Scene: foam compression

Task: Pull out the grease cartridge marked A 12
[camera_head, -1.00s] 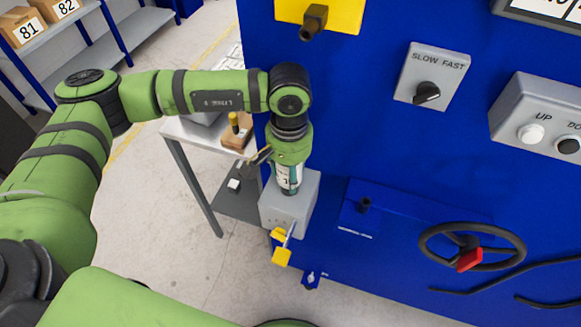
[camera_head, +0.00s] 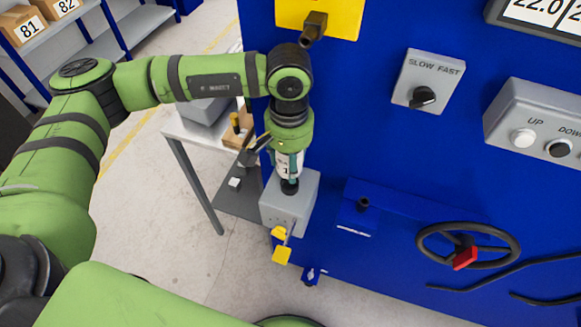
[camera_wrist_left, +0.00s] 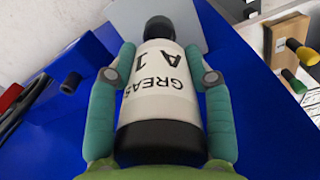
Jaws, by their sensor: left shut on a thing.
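The grease cartridge (camera_wrist_left: 160,97) is a white cylinder with black ends, printed "GREAS" and "A 1" as far as I can read; the rest of the marking is out of sight. My left gripper (camera_wrist_left: 162,77) is shut on it, one finger on each side. In the head view the cartridge (camera_head: 287,168) hangs upright below my left gripper (camera_head: 288,155), over the grey box (camera_head: 298,212) on the blue machine. A black part shows between the white body and the box top; I cannot tell whether its lower end is clear of the box. My right gripper is out of view.
A yellow-tagged lever (camera_head: 281,254) sticks out of the box front. The blue machine (camera_head: 390,160) rises close on the right, with a handwheel (camera_head: 468,246) and knobs. A small metal table (camera_head: 188,131) holding a wooden block stands close behind on the left.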

